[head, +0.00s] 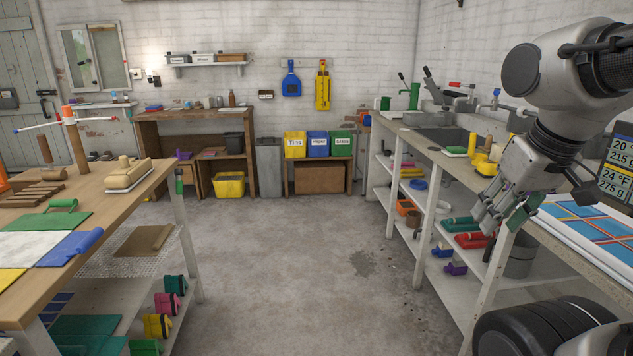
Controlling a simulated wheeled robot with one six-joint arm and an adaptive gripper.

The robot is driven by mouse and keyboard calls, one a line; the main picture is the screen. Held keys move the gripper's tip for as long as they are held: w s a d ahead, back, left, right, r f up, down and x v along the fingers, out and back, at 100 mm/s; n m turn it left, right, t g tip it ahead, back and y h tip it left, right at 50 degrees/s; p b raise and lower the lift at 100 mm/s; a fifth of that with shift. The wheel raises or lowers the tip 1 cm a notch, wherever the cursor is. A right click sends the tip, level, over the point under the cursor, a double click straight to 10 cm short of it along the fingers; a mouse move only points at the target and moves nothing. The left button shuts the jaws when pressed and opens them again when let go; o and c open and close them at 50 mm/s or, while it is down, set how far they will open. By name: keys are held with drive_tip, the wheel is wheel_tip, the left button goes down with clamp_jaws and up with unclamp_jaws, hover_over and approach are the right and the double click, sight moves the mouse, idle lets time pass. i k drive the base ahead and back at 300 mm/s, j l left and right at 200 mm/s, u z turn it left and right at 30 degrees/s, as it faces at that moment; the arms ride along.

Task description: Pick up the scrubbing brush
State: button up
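What looks like the scrubbing brush (128,174), a block with a tan wooden top and a pale cream lower part, lies near the right edge of the wooden table on the left. My gripper (503,221) hangs at the right, in front of the right-hand bench, far across the aisle from the brush. Its fingers look spread apart, and I see nothing held between them.
Shelves and bins (229,186) stand along the back wall.

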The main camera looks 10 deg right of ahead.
sight(485, 149)
drive_tip(key=i, duration=0.9)
drive_tip(key=i+j+z, duration=0.15)
drive_tip(key=i, duration=0.8)
drive_tip(key=i+j+z, duration=0.1)
drive_tip(key=i+z, duration=0.35)
drive_tip(key=i+j+z, duration=0.25)
drive_tip(key=z, duration=0.2)
drive_tip(key=i+j+z, duration=0.7)
drive_tip(key=j+z, duration=0.15)
drive_tip(key=i+j+z, duration=0.4)
drive_tip(key=j, duration=0.2)
drive_tip(key=i+j+z, duration=0.4)
drive_tip(key=j, duration=0.35)
